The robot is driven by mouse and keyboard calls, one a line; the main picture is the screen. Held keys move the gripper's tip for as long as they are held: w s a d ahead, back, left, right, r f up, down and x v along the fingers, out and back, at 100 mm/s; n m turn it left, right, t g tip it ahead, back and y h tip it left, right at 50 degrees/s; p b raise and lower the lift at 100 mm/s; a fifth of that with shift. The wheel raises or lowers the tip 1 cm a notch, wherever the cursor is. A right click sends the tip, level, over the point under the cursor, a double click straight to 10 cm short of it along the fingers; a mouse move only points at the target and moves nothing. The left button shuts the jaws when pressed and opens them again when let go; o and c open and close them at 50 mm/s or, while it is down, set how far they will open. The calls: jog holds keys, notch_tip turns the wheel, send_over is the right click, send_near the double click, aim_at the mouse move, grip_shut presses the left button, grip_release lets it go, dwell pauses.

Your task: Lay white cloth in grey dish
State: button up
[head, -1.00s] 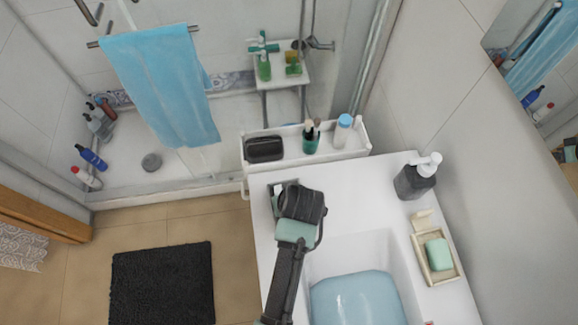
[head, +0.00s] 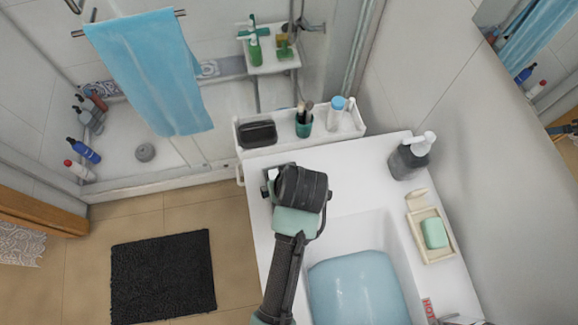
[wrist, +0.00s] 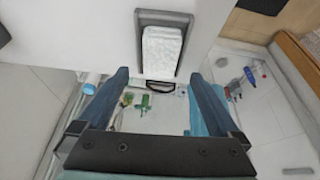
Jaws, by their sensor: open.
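The grey dish (wrist: 139,45) is a shallow rectangular tray with a dark grey rim on the white counter, at the top middle of the wrist view. The white cloth (wrist: 162,50) is a folded, textured rectangle lying inside it, within the rim. In the head view the dish (head: 268,189) is at the counter's far left corner, and my arm covers much of it. My gripper (wrist: 160,76) is open, with its two blue fingers wide apart and nothing between them. It is apart from the cloth. Its fingertips are hidden in the head view.
A basin (head: 352,287) is right of my arm. A soap dispenser (head: 411,157) and a soap dish (head: 439,252) with green soap stand along the right wall. A white caddy (head: 350,130) behind the counter holds a black case, a brush cup and a bottle.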

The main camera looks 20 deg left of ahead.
jog(key=w+d+r+m+t, duration=0.15)
jog(key=w+r+t, duration=0.3)
jog(key=r, duration=0.65)
jog(key=w+d+r+m+t, duration=0.1)
jog(key=w+d+r+t, duration=0.3)
jog(key=r, duration=0.7)
jog(key=w+r+m+t, duration=0.1)
jog(key=w+r+t, duration=0.3)
jog(key=r, duration=0.7)
jog(key=s+d+r+m+t+h, duration=0.1)
jog(key=s+r+t, duration=0.2)
jog(key=r, duration=0.8)
jog(key=s+d+r+m+t+h, duration=0.1)
jog(key=s+d+r+t, duration=0.1)
jog(key=r, duration=0.9)
jog(key=s+d+r+m+t, duration=0.2)
jog(key=s+r+t, duration=0.3)
jog(key=r, duration=0.6)
jog(key=shift+d+t+h, duration=0.2)
jog(key=shift+t+h, duration=0.2)
jog(key=shift+t, duration=0.25)
jog(key=shift+s+f, duration=0.1)
jog(key=shift+f+b, duration=1.15)
jog(key=shift+b, duration=0.1)
